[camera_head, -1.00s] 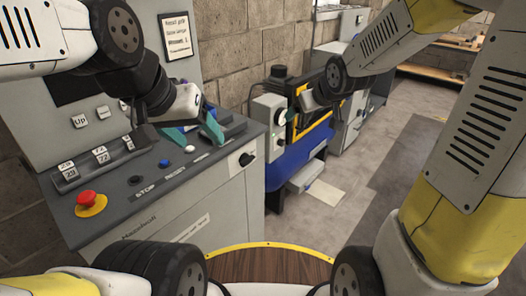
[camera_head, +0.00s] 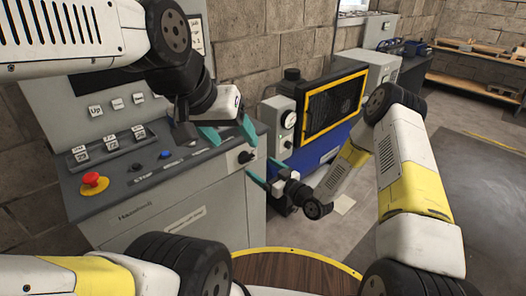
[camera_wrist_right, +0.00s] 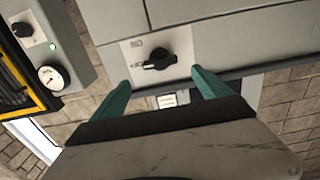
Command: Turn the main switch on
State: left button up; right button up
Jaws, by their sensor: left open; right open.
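The main switch is a black rotary knob (camera_head: 245,157) on a white plate on the grey console's front face, near its right end. In the right wrist view the knob (camera_wrist_right: 160,62) lies crosswise on its plate, with small labels beside it. My right gripper (camera_head: 267,174) is open, below and right of the knob in the head view. In the right wrist view its teal fingers (camera_wrist_right: 163,90) are spread either side of the knob's position, apart from it. My left gripper (camera_head: 229,133) is open and empty above the console's top right part.
The console top carries a red button (camera_head: 94,182), a blue button (camera_head: 165,154) and number keys. A machine with a yellow-framed screen (camera_head: 333,104) and a dial gauge (camera_head: 289,120) stands to the right. Open floor (camera_head: 475,170) lies further right.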

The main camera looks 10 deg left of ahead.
aim_at(249, 159)
jog(key=shift+x, duration=3.9)
jog(key=c, duration=1.4)
